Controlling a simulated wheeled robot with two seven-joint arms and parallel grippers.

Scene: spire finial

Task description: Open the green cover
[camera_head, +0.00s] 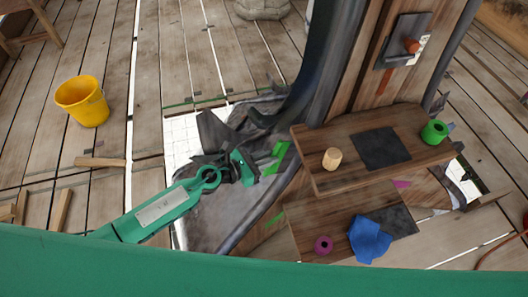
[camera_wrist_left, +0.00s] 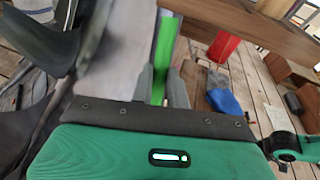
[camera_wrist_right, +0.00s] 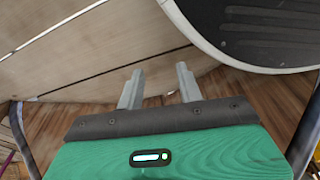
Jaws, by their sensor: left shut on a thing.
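The bright green cover (camera_head: 278,156) shows as a narrow strip at the left side of the wooden stand in the head view. In the left wrist view the green cover (camera_wrist_left: 165,42) runs upright between the fingers. My left gripper (camera_head: 259,170) is shut on it; its fingers also show in the left wrist view (camera_wrist_left: 160,88). The fingers hide part of the cover. My right gripper (camera_wrist_right: 158,84) is open and empty in the right wrist view, with its fingers apart, and is out of the head view.
The stand's upper shelf (camera_head: 347,172) holds a wooden peg (camera_head: 332,158) and a green ring (camera_head: 434,132). The lower shelf (camera_head: 302,222) holds a magenta ring (camera_head: 323,245) and a blue cloth (camera_head: 369,240). A yellow bucket (camera_head: 82,101) stands on open floor at the left.

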